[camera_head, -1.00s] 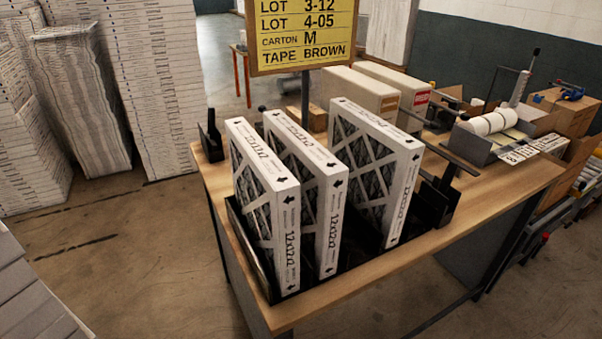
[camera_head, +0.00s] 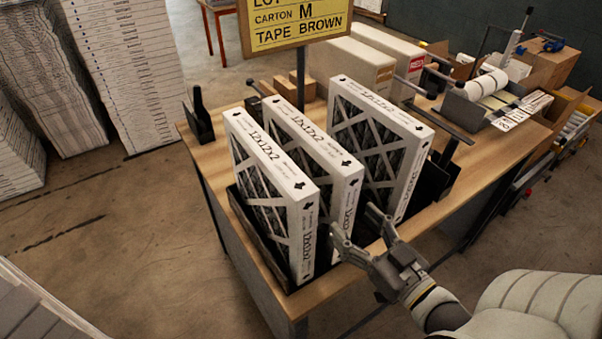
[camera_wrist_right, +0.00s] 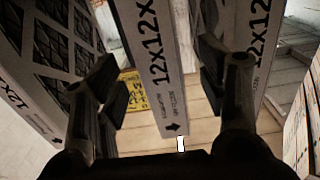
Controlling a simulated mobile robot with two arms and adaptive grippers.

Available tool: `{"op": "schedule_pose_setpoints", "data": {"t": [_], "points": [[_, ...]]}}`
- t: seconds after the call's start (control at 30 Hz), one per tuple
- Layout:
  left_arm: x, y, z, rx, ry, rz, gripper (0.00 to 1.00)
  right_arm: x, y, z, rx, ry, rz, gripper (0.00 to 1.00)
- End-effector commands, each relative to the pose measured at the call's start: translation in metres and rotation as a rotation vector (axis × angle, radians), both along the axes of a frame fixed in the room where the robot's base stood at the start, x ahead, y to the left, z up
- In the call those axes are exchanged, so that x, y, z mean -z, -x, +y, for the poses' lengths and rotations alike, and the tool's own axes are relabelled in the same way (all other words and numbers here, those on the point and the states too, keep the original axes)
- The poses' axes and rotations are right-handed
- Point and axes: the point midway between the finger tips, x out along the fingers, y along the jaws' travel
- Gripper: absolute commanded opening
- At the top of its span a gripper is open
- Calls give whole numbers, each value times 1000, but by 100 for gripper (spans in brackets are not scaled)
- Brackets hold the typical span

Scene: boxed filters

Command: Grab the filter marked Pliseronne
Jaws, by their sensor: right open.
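Three white-edged pleated filters stand upright in a black rack: a left one (camera_head: 275,190), a middle one (camera_head: 338,190) and a right one (camera_head: 385,140). "12x12x2" and arrows show on their edges; the name Pliseronne cannot be read on any. My right gripper (camera_head: 355,224) is open in front of the rack, near the middle filter's front edge. In the right wrist view one filter edge (camera_wrist_right: 153,60) lies between the open fingers, with a filter face on the left and another edge on the right. Contact is not visible. My left gripper is out of view.
The black rack (camera_head: 258,240) stands on a wooden table (camera_head: 215,160). A yellow sign (camera_head: 300,22) rises behind it. White boxes (camera_head: 345,70) and a tape station (camera_head: 485,100) fill the table's back right. Stacks of filters stand on the floor at left.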

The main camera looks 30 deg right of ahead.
Motion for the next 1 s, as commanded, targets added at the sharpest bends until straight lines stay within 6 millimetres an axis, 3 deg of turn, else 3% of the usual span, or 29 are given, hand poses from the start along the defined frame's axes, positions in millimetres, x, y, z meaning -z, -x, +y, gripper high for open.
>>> {"op": "schedule_pose_setpoints", "data": {"t": [0.37, 0.57, 0.83, 1.0], "points": [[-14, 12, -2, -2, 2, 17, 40, -1, -41, 3, 1, 1, 1, 65], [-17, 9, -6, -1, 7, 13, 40, -3, -49, 3, 1, 1, 1, 65], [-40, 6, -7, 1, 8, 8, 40, -18, -79, 6, 1, 3, 0, 65], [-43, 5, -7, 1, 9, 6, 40, -13, -93, 7, 2, 2, 2, 65]]}}
